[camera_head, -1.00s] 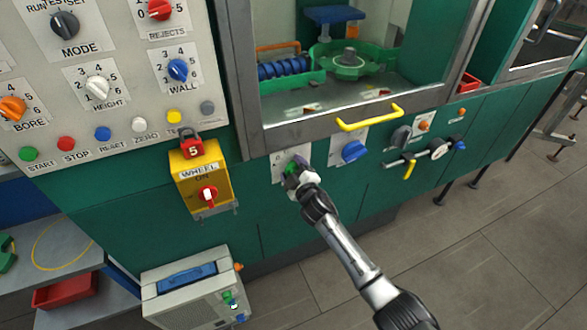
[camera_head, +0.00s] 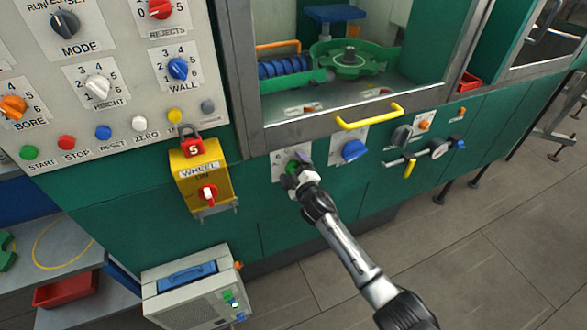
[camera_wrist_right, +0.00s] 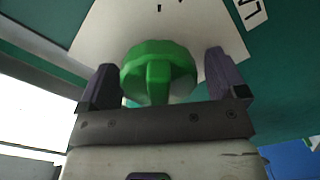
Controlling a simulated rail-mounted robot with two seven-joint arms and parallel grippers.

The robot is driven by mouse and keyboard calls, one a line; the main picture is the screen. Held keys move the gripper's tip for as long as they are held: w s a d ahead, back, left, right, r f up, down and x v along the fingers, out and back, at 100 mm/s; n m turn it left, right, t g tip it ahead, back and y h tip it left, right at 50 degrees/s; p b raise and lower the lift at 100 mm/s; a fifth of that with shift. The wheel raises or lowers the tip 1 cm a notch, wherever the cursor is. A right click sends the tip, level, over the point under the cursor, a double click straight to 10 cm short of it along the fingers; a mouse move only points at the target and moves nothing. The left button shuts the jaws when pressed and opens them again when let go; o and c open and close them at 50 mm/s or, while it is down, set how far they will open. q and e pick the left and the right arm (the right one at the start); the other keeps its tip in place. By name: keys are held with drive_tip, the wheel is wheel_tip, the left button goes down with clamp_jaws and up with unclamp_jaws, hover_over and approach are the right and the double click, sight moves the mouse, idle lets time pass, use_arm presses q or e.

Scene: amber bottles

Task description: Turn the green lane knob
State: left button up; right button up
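The green lane knob (camera_head: 292,166) sits on a white plate (camera_head: 278,168) on the teal front of the machine, below the glazed window. In the head view it is partly hidden by my right gripper (camera_head: 292,177). In the right wrist view the green knob (camera_wrist_right: 158,75) has a raised grip bar and lies between the two dark fingers of my right gripper (camera_wrist_right: 164,82). The fingers are spread to either side of it, with a small gap on the right side, so they look open. My left gripper is not in view.
A blue knob (camera_head: 354,151) and a yellow handle (camera_head: 369,117) are close to the right. A yellow wheel switch box (camera_head: 201,178) with a red padlock (camera_head: 191,145) stands out to the left. A grey case (camera_head: 190,287) stands below left.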

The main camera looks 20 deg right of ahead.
drive_tip(key=shift+s+r+p, duration=0.1)
drive_tip(key=shift+s+p, duration=0.2)
drive_tip(key=shift+s, duration=0.25)
drive_tip(key=s+p, duration=0.3)
drive_tip(key=s, duration=0.9)
drive_tip(key=shift+s+d, duration=0.35)
drive_tip(key=shift+d, duration=0.1)
